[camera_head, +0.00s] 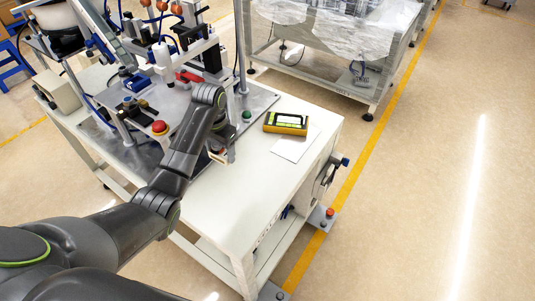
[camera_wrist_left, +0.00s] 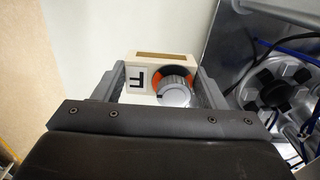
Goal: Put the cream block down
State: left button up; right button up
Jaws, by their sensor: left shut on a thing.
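The cream block (camera_wrist_left: 195,66) sits between the two fingers of my left gripper (camera_wrist_left: 160,85) in the left wrist view. It has a silver knob over an orange and black ring and a white label with a black mark. In the head view my left gripper (camera_head: 223,156) is over the white table (camera_head: 235,205), beside the machine plate, and is shut on the block. My arm hides most of the block there. I cannot tell whether the block touches the table. My right gripper is not in view.
A metal plate (camera_head: 258,100) with a feeder machine and a red button (camera_head: 159,127) stands left of the gripper. A yellow device (camera_head: 286,123) and a white sheet (camera_head: 295,145) lie to the right. The table's front part is clear.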

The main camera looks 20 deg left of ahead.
pick_arm(q)
jog(key=shift+f, duration=0.2)
notch_tip(320, 180, down, 10)
jog(key=shift+w+r+p, duration=0.15)
jog(key=shift+p, duration=0.2)
jog(key=o, duration=1.1)
notch_tip(320, 180, up, 12)
jog(key=shift+b, duration=0.6)
